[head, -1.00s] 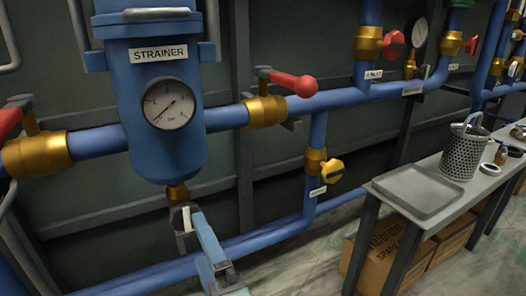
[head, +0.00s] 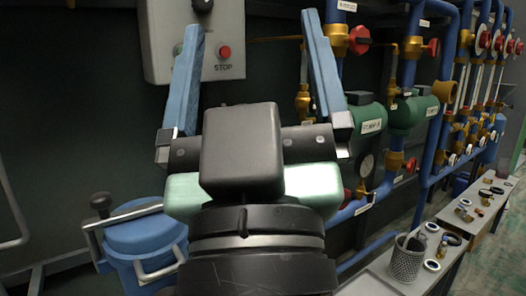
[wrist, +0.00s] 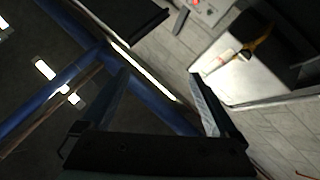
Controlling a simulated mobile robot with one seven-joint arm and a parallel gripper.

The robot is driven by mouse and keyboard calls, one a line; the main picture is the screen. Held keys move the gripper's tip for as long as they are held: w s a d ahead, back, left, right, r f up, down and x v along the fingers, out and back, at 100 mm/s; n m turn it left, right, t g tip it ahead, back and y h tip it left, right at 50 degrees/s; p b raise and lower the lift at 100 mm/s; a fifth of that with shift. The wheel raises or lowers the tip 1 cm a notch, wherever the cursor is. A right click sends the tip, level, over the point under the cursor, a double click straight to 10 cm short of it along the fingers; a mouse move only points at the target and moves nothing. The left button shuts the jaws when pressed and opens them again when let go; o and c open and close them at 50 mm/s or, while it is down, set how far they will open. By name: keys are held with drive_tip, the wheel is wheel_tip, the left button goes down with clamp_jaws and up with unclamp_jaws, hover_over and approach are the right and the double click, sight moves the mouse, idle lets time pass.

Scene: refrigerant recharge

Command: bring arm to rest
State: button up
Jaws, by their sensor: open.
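My gripper (head: 252,78) is raised high in the middle of the head view, with its two blue fingers pointing up and spread wide apart. Nothing is between the fingers. In the wrist view my gripper (wrist: 160,88) also shows open and empty, with floor and blue pipe beyond it. In the head view the fingers overlap the grey control box (head: 157,40) with its red STOP button behind. I cannot tell the distance between them.
The blue strainer vessel (head: 143,240) with its handles is at the lower left. Green pumps (head: 368,120) and blue pipes (head: 438,105) line the wall to the right. A grey bench (head: 392,284) at the lower right holds a perforated basket (head: 407,262) and small parts.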

wheel_tip(320, 180, up, 43)
drive_tip(key=s+m+t+h+p, duration=0.1)
drive_tip(key=m+p, duration=0.1)
drive_tip(key=p, duration=3.6)
drive_tip(key=shift+s+d, duration=0.35)
drive_tip(key=shift+s, duration=0.05)
drive_tip(key=shift+f, duration=0.15)
